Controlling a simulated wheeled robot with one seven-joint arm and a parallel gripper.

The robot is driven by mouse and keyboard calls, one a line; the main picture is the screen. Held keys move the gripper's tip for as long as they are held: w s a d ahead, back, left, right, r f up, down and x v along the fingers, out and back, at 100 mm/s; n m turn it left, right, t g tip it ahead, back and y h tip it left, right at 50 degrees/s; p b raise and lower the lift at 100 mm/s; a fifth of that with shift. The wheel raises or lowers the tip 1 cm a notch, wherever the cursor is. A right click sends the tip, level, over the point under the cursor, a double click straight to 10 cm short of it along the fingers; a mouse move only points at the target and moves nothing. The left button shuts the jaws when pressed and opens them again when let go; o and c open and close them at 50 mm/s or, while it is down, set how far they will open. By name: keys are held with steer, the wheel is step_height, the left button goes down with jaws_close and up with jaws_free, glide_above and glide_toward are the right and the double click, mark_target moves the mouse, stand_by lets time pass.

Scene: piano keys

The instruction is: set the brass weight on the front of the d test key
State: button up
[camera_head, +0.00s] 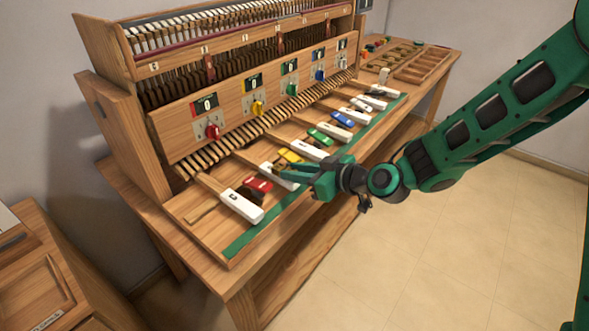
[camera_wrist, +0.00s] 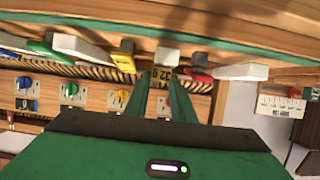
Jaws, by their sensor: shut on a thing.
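That key (camera_head: 270,169) lies between a red piece (camera_head: 258,184) and a yellow piece (camera_head: 290,156). Its front end is largely hidden by my gripper, and I cannot read a letter there. I cannot tell whether the weight touches the key.
The nearest white key (camera_head: 240,206) is beside the red piece. Further white keys alternate with green (camera_head: 318,136) and blue pieces along the ledge. A green strip (camera_head: 240,243) lines the front edge. A panel with coloured knobs and displays (camera_head: 208,104) stands behind the keys.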

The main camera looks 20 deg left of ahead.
steer(key=shift+f, duration=0.55)
steer(key=o, duration=1.1)
